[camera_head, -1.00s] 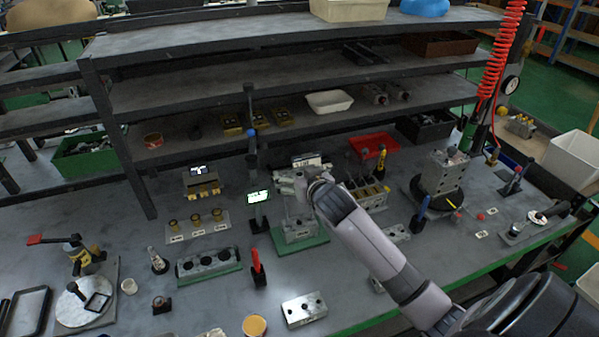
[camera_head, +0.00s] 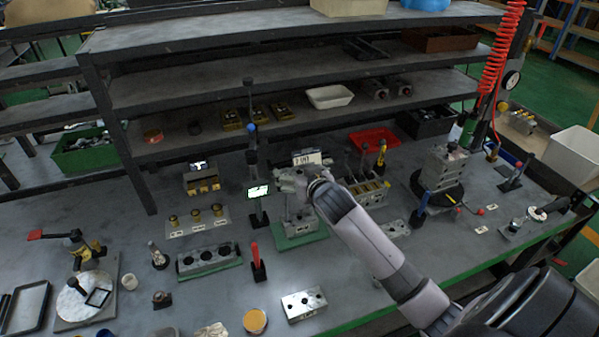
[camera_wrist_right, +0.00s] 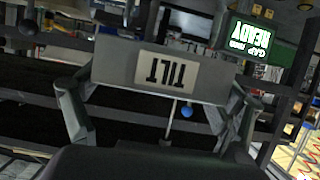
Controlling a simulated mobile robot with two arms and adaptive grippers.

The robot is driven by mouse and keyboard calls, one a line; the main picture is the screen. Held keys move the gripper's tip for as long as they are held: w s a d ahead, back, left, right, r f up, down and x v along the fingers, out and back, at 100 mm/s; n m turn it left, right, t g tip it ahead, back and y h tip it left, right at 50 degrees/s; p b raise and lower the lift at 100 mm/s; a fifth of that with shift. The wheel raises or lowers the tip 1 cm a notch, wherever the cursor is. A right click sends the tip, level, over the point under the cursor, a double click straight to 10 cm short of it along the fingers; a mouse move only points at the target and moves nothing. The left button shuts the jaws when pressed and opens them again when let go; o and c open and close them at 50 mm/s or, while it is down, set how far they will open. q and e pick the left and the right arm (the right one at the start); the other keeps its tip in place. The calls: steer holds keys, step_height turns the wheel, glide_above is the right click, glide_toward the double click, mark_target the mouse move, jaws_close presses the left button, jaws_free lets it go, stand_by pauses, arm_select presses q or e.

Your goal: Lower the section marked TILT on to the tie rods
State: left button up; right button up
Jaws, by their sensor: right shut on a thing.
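The section marked TILT (camera_wrist_right: 120,72) is a grey block with a white label, which reads upside down in the right wrist view. My right gripper (camera_wrist_right: 158,88) is shut on it, one finger at each end. In the head view my right gripper (camera_head: 303,184) is above the grey valve stack (camera_head: 300,217), which stands on a green plate (camera_head: 302,240). The arm and gripper cover much of the held section there. The tie rods cannot be made out clearly, nor whether the section touches them. My left gripper is not in view.
A lit green display (camera_head: 258,191) stands just left of the stack and reads READY in the right wrist view (camera_wrist_right: 254,42). A blue-knobbed lever (camera_head: 251,128) rises behind it. A block with several levers (camera_head: 370,190) is close on the right. Shelves (camera_head: 290,90) run behind.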

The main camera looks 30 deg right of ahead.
mark_target(299, 218)
steer(key=shift+r+p, duration=0.1)
steer(key=shift+p, duration=0.55)
stand_by(1.1)
steer(key=shift+f+b, duration=4.5)
steer(key=shift+f, duration=2.75)
